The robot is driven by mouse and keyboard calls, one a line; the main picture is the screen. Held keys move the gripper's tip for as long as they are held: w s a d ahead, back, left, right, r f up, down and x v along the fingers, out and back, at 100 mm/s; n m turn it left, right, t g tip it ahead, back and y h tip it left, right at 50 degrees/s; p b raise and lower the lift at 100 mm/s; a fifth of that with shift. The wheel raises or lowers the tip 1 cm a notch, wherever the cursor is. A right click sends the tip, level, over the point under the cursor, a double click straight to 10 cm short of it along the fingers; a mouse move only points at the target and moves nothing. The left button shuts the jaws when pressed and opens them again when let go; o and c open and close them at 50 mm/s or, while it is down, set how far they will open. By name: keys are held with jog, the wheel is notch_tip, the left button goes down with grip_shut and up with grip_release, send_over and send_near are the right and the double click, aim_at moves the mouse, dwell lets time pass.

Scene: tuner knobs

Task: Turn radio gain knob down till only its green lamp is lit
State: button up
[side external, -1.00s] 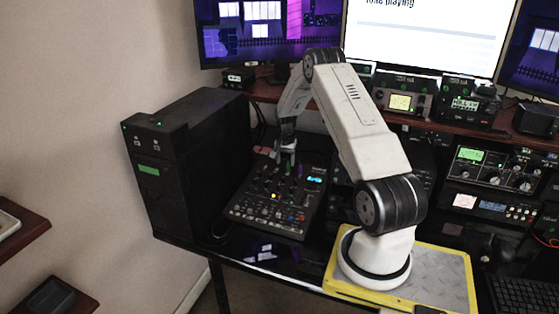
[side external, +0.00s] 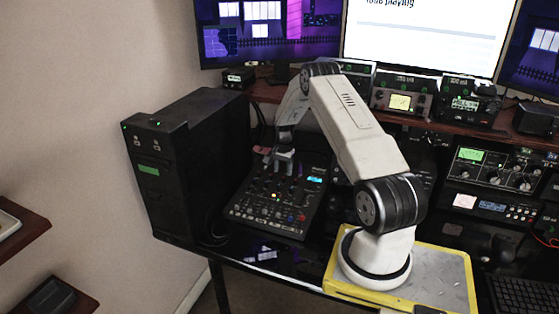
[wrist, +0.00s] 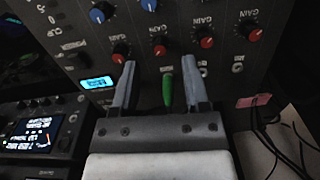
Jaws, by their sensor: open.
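The black mixer panel (side external: 258,213) lies on the desk, with rows of knobs, a lit yellow lamp (side external: 275,196) and a lit blue display (side external: 316,180). In the wrist view a row of red knobs with GAIN labels crosses the panel, one red knob (wrist: 159,48) near the gap between my fingers. Which knob is the radio's I cannot tell. My gripper (wrist: 160,68) is open, its fingertips just short of the red row. A slim green piece (wrist: 167,89) shows between the fingers. In the side view my gripper (side external: 281,164) is over the far part of the mixer.
A tall black computer case (side external: 190,165) stands left of the mixer. Behind it is a raised wooden shelf (side external: 420,123) with radio units and monitors. In the wrist view a row of blue knobs (wrist: 100,12) lies beyond the red ones, and cables (wrist: 285,125) hang at right.

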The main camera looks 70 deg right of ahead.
aim_at(283, 175)
jog(key=shift+f, duration=1.7)
grip_shut()
